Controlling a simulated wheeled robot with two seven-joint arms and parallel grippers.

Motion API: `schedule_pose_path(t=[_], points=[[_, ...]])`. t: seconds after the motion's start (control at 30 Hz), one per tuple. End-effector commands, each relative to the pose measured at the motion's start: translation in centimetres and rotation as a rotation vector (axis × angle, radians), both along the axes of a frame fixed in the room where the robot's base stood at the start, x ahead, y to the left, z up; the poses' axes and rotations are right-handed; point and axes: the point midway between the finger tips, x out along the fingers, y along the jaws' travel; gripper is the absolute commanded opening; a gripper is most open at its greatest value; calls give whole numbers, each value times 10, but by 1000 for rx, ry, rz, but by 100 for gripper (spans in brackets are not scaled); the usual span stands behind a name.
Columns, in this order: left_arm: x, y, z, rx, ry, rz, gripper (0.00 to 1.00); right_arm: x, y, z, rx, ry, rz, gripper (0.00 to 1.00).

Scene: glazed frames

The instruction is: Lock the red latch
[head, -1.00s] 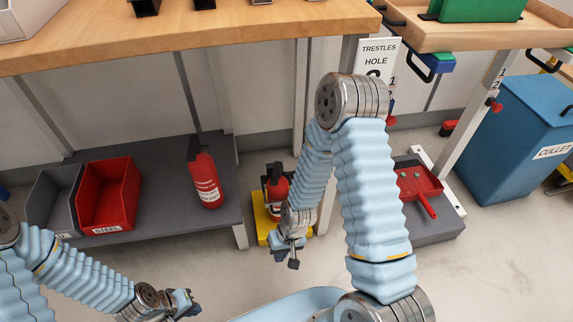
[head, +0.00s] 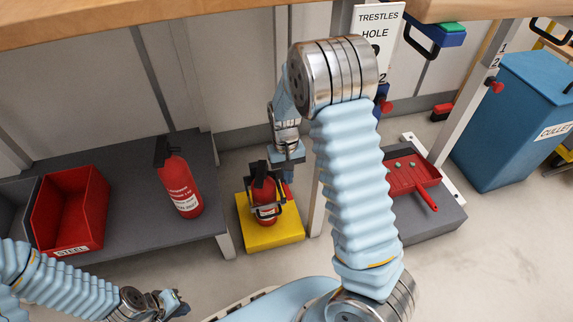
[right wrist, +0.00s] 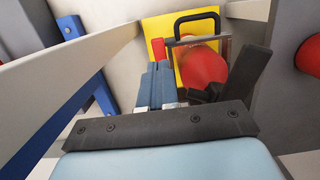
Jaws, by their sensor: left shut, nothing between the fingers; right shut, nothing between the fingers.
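A small red piece, which looks like the red latch (head: 287,190), shows at the right edge of a yellow base (head: 270,237). It also shows in the right wrist view (right wrist: 158,50), just beyond my fingertips. Its exact lock position cannot be told. A fire extinguisher (head: 265,212) stands on the base, with a black U-shaped handle (right wrist: 197,24) beside it. My right gripper (right wrist: 160,68) is shut and empty, close to the red piece; whether they touch is unclear. My left gripper (head: 178,304) is shut and empty at the lower left, far from the base.
A second extinguisher (head: 179,184) and a red bin (head: 70,210) stand on a low grey shelf at left. A red dustpan (head: 410,174) lies at right near a blue cullet bin (head: 520,120). A sign (head: 377,40) and table legs crowd the right arm.

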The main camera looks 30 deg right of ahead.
Motion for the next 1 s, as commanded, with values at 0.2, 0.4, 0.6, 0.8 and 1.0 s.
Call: schedule_pose_path(t=[0.2, 0.4, 0.6, 0.8, 1.0], points=[[0, -1, -11, -2, 2, -2, 0, -6, 1, -40, -1, 2, -1, 0], [0, -2, -14, -4, 3, -2, 0, -8, 2, -55, -1, 1, 1, 0], [0, -2, -14, -5, 4, -3, 0, -8, 2, -56, 0, -1, 0, 0], [0, -2, -15, -5, 3, -2, 0, -9, 2, -58, 0, 0, 1, 0], [-1, -2, -16, -5, 4, -3, 0, -16, 4, -76, 2, 4, 1, 0]])
